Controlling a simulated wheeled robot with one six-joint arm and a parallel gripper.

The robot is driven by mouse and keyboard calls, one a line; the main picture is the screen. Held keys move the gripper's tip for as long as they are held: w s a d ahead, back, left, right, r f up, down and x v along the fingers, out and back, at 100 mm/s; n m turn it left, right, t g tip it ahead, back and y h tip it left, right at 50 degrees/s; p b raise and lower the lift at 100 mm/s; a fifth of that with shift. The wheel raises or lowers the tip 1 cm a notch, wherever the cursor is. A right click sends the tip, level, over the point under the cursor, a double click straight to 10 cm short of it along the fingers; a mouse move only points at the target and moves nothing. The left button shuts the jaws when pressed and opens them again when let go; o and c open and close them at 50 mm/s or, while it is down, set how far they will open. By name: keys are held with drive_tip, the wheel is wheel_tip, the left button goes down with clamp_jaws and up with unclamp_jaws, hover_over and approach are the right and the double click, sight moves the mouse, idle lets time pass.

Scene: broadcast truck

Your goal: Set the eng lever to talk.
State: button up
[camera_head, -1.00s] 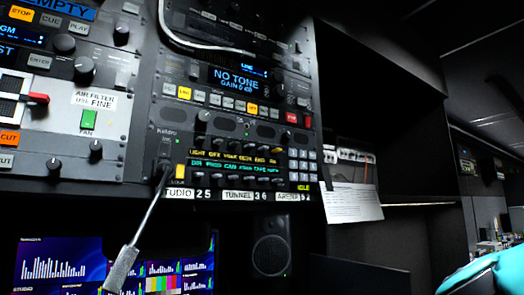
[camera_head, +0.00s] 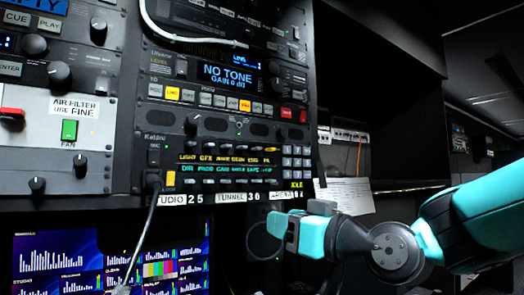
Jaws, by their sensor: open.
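The intercom panel (camera_head: 220,165) shows two lit rows of small labels, yellow above green, with a row of small levers by each. One yellow label near the right of the upper row appears to read ENG (camera_head: 253,160). Its lever is too small to tell its position. My gripper (camera_head: 288,232) is open and empty at the lower right of the panel. My teal arm reaches in from the right.
A microphone on a gooseneck (camera_head: 146,230) rises in front of the panel's left end. A monitor (camera_head: 95,262) and a partly hidden speaker (camera_head: 258,242) sit below. A white paper sheet (camera_head: 345,194) hangs right of the panel, near the arm.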

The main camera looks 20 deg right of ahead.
drive_tip(key=d+r+m+t+h+p, duration=0.1)
drive_tip(key=d+r+t+h, duration=0.1)
drive_tip(key=d+r+t, duration=0.45)
drive_tip(key=g+p, duration=0.2)
drive_tip(key=p, duration=1)
approach(260, 148)
drive_tip(key=x, duration=0.8)
drive_tip(key=shift+r, duration=0.2)
drive_tip(key=shift+w+a+p, duration=0.15)
drive_tip(key=shift+w+p, duration=0.2)
drive_tip(key=shift+w, duration=0.2)
clamp_jaws()
